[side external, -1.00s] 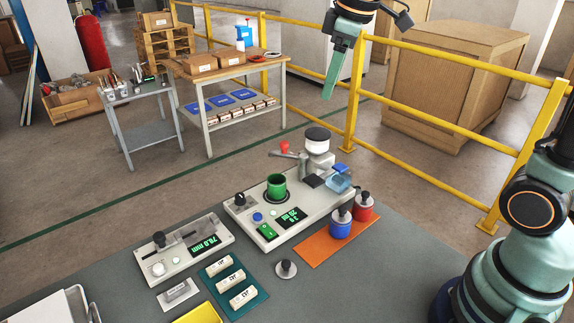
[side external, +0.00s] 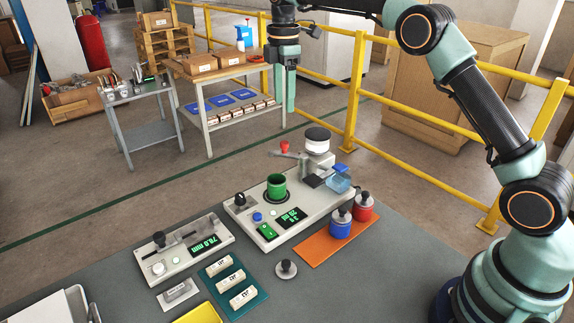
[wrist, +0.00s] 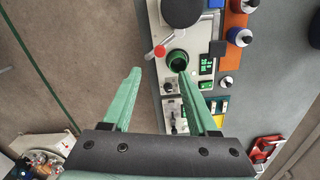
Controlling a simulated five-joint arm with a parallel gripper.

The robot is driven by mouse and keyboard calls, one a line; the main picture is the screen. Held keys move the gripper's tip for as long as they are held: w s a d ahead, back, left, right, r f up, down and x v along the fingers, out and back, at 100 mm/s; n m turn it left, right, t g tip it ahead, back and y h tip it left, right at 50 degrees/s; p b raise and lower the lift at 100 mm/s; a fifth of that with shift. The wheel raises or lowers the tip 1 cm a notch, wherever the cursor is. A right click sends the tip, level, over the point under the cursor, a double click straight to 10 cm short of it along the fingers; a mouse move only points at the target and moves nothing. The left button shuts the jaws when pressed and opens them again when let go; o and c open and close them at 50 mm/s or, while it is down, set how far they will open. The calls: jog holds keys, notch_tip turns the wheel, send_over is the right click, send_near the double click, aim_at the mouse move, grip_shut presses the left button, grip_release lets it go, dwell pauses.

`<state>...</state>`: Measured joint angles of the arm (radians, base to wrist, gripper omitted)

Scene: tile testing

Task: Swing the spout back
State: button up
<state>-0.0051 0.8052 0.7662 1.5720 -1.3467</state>
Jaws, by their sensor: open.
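The spout (side external: 288,155) is a grey arm reaching left from the dispenser (side external: 317,153), with a red knob (side external: 284,146) near its outer end. In the wrist view the red knob (wrist: 160,50) lies just up and left of the green cup (wrist: 177,60), whose open top shows. The green cup (side external: 276,187) stands upright on the white machine base. My gripper (side external: 291,108) hangs well above the bench, pointing down, its fingers overlapping in this view. In the wrist view my gripper (wrist: 158,73) is open and empty, its fingers spread apart, touching nothing.
Blue (side external: 341,223) and red (side external: 363,206) weights stand on an orange mat (side external: 318,250). A gauge unit (side external: 185,249) and a teal tray (side external: 235,287) of sample blocks are left of it. Yellow railings (side external: 420,88) run behind. Air around my gripper is clear.

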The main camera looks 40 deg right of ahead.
aim_at(285, 142)
notch_tip(285, 142, down, 11)
jog(key=shift+f, duration=0.1)
dwell(0.3)
grip_shut()
dwell(1.5)
